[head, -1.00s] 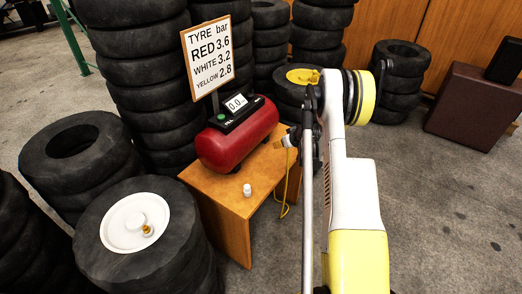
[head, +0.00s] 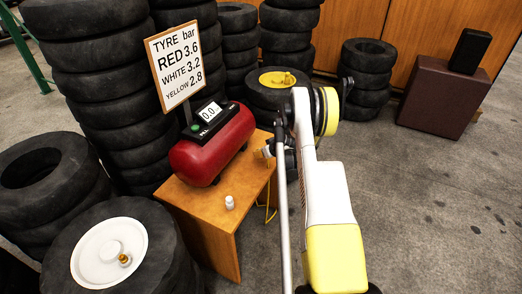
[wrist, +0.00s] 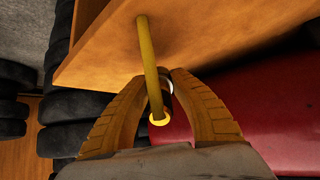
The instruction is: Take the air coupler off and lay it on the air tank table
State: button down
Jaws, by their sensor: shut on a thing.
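My gripper (wrist: 170,76) is shut on the air coupler (wrist: 167,98), which shows as a small dark body with a pale ring between the fingertips. A yellow hose (wrist: 147,55) runs by the coupler, and a bright yellow ring is at its near end. In the head view, my gripper (head: 268,151) is at the right edge of the wooden air tank table (head: 212,225), with the hose hanging below. I cannot tell whether the coupler touches the table. The red air tank (head: 213,148) sits on the table. A brass valve (head: 124,260) stands on the white-rimmed wheel at the lower left.
A small white cap (head: 229,202) stands on the table's front part, with bare wood around it. A pressure sign (head: 177,66) rises behind the tank. Tyre stacks (head: 110,90) crowd the left and back. A yellow-rimmed wheel (head: 279,79) lies behind my arm. The floor at right is clear.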

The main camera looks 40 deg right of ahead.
jog(key=shift+f, duration=0.55)
jog(key=c, duration=1.1)
grip_release()
jog(key=shift+c, duration=0.2)
jog(key=v, duration=1.2)
jog(key=shift+w+r, duration=0.1)
jog(key=shift+r, duration=0.05)
